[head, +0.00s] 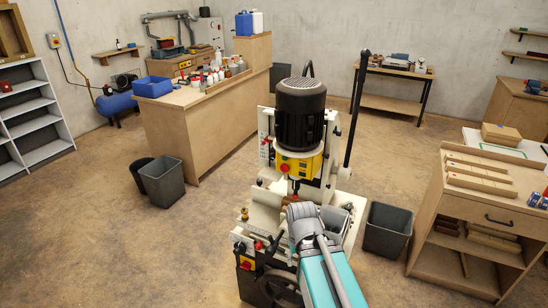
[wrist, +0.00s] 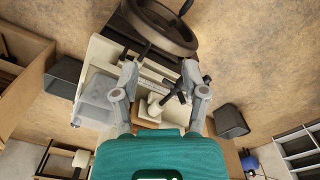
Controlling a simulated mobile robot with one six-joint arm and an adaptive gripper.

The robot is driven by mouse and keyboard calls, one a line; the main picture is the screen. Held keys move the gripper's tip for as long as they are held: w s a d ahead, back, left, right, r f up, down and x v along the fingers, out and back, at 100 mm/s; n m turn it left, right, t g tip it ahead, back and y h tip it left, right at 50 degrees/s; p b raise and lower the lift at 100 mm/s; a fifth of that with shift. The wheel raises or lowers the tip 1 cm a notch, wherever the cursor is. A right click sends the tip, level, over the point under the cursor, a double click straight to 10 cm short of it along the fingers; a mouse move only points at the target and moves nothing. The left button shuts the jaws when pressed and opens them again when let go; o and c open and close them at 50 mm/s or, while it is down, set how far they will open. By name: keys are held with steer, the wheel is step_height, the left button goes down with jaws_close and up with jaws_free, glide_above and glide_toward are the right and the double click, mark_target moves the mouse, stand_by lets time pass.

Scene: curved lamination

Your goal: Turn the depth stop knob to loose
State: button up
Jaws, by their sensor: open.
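The cream machine has a black motor (head: 301,112) on top and a yellow switch box (head: 298,165) below it in the head view. My gripper (wrist: 160,72) is open in the wrist view, its two grey fingers spread over the machine with nothing between the tips held. A black multi-armed handle (wrist: 181,88) shows near the right finger. A pale cylindrical part (wrist: 154,105) lies between the fingers, lower down. I cannot tell which part is the depth stop knob. In the head view my arm hides the fingertips and part of the machine's front.
A dark handwheel (wrist: 160,25) lies beyond the fingertips. Grey bins (head: 386,229) and (head: 166,182) stand on either side of the machine. A wooden workbench (head: 205,130) is behind left and a wooden cabinet (head: 470,215) is at right.

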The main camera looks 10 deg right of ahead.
steer(key=shift+w, duration=0.1)
steer(key=w+d+f+m+t+h+b, duration=0.1)
steer(key=w+d+m+t+h+b, duration=0.2)
steer(key=w, duration=0.6)
steer(key=n+t+h+b, duration=0.1)
steer(key=t+h+b, duration=0.6)
steer(key=t, duration=0.5)
glide_toward(271, 158)
steer(key=v, duration=0.3)
steer(key=shift+d, duration=0.15)
steer(key=shift+w+d, duration=0.1)
steer(key=shift+w, duration=0.05)
steer(key=x, duration=1.3)
steer(key=shift+w+d, duration=0.1)
steer(key=shift+w, duration=0.15)
